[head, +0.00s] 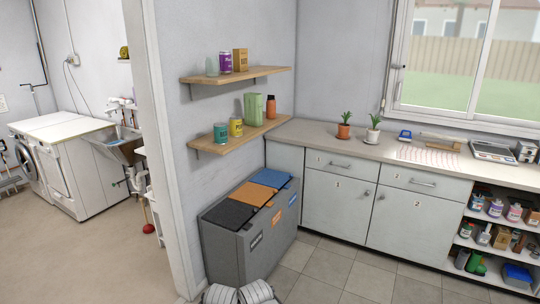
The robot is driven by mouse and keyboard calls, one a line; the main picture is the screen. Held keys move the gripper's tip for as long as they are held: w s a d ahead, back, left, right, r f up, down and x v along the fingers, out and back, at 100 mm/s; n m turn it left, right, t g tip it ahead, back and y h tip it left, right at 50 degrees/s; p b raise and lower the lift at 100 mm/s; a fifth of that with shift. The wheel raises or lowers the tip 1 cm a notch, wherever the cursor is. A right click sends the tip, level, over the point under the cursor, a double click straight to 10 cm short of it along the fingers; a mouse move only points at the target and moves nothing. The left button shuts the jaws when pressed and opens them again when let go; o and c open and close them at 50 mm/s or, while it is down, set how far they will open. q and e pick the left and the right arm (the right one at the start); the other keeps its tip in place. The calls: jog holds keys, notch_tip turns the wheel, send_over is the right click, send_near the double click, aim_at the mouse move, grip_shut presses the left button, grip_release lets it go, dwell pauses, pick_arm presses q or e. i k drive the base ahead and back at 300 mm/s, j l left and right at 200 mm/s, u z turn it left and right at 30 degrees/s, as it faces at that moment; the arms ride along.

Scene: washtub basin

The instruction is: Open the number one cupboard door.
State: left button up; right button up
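The number one cupboard door (330,213) is a pale grey panel in the lower run of cabinets, in the middle right of the head view. It is shut, with a small "1" near its top and a round knob (367,192) at its upper right edge. The number two door (412,230) stands shut just to its right, with its own knob (381,197) near the shared edge. A shut drawer (343,165) with a bar handle sits above door one.
A grey recycling bin (232,246) with black, orange and blue lids stands left of the cabinets, near door one's left side. Open shelves (490,260) with jars are at the right. Tiled floor (326,265) before the doors is clear. Wall shelves (245,135) hang above the bin.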

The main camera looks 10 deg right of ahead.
aim_at(340, 206)
jog(key=i+l+z, duration=0.15)
jog(key=i+z, duration=0.25)
jog(key=i, duration=0.15)
jog(key=i+z, duration=0.4)
jog(key=i+j+z, duration=0.35)
jog(key=i, duration=0.3)
jog(key=i+l+u, duration=0.1)
jog(key=i+l, duration=0.35)
jog(key=i, duration=0.2)
jog(key=i+l+u, duration=0.1)
jog(key=i+l, duration=0.4)
jog(key=i, duration=0.15)
jog(key=i+l+u, duration=0.3)
jog(key=l, duration=0.35)
jog(key=i, duration=0.1)
